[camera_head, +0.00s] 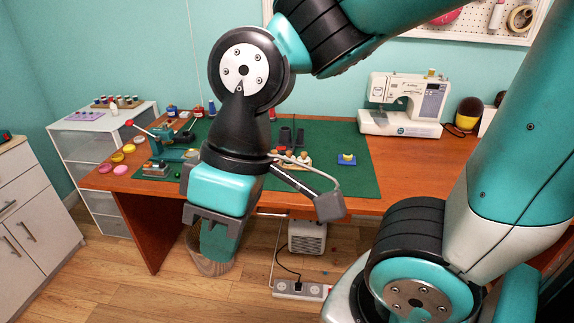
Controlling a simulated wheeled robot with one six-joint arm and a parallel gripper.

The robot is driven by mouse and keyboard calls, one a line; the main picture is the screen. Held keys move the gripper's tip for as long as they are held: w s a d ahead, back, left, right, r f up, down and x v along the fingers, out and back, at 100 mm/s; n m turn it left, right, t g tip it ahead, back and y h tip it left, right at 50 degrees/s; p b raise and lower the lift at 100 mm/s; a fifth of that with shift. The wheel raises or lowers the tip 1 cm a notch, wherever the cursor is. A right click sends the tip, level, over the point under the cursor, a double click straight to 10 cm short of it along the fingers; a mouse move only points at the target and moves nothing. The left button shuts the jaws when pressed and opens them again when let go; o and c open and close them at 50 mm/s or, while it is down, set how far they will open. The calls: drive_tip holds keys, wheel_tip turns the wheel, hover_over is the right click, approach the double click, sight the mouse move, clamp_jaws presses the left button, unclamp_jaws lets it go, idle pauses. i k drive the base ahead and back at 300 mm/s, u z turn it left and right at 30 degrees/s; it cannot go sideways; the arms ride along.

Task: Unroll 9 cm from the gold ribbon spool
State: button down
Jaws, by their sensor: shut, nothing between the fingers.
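A small yellow-and-blue item (347,159) sits on the green mat towards the right. I cannot tell which of these is the gold ribbon spool, and no loose ribbon end is clear. My gripper (215,222) is shut and empty, pointing down in front of the desk's front edge. It is apart from all of these pieces. My arm hides part of the mat.
The green mat (355,180) covers the middle of the desk (410,160). A sewing machine (405,105) stands at the back right. A small red-knobbed device (172,140) stands at the left. A bin (205,267) and a power strip (300,290) are on the floor.

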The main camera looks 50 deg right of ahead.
sight(304, 159)
drive_tip(key=z, duration=1.15)
drive_tip(key=i, duration=0.9)
drive_tip(key=u, duration=0.5)
